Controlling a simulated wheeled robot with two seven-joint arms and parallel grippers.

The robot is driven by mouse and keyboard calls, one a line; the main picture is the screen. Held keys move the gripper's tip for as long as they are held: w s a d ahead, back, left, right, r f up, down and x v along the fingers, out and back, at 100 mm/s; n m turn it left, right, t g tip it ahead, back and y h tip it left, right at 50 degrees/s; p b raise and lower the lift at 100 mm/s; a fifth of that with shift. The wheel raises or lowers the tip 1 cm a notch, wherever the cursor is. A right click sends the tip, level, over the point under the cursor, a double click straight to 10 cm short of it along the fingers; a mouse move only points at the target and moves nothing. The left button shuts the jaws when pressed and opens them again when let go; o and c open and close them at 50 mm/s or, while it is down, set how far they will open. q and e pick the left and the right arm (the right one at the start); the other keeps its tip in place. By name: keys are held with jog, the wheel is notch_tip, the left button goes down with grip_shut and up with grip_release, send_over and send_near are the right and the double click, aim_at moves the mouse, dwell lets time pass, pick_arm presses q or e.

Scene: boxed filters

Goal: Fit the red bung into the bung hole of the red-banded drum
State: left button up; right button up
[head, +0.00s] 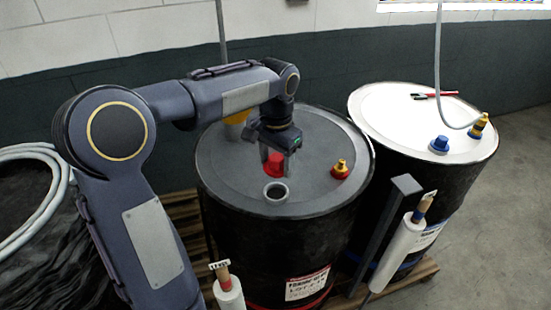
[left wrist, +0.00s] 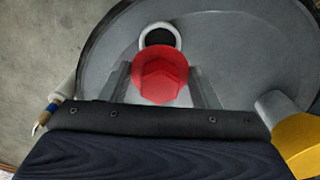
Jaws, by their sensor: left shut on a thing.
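The red bung (head: 273,167) is between the fingers of my left gripper (head: 278,150), which is shut on it. It hangs above the grey lid of the red-banded drum (head: 222,175), just behind the open bung hole (head: 276,192). In the left wrist view the bung (left wrist: 160,77) sits between both fingertips (left wrist: 160,84). The ringed bung hole (left wrist: 160,34) shows just beyond it there, partly overlapped by the bung. The bung is apart from the hole in the head view. My right gripper is in neither view.
A brass fitting on a red base (head: 340,169) stands on the same lid, and a yellow object (head: 236,130) is behind my gripper. A white-lidded drum (head: 390,120) with a blue bung (head: 438,145) and hose is at right. White rolls (head: 229,293) stand in front.

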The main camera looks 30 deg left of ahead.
pick_arm(q)
jog(key=shift+s+r, duration=0.1)
notch_tip(320, 180, down, 6)
jog(key=b, duration=0.3)
jog(key=shift+b, duration=0.35)
jog(key=shift+p, duration=0.45)
dwell(1.5)
jog(key=shift+f+b, duration=0.85)
jog(key=shift+f, duration=0.25)
jog(key=o, duration=1.1)
jog(key=shift+c, duration=0.2)
